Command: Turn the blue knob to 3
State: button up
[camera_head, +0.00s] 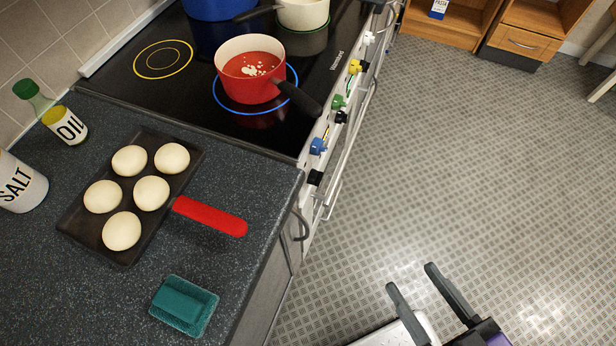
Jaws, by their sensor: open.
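The blue knob (318,146) sits on the front panel of the stove (312,125), near the panel's lower end in the picture. Its dial marks are too small to read, so I cannot tell its setting. Green, yellow and white knobs sit farther along the panel, with black ones between. My gripper (418,276) is at the lower right over the floor, apart from the stove. Its two dark fingers are spread and nothing is between them.
A red saucepan (250,85) stands on the blue-ringed burner, its black handle reaching toward the front edge. Oven handles (335,190) stick out below the knobs. Floor is clear.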

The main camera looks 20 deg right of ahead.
aim_at(318, 148)
jog(key=l+z, duration=0.75)
jog(key=j, duration=0.1)
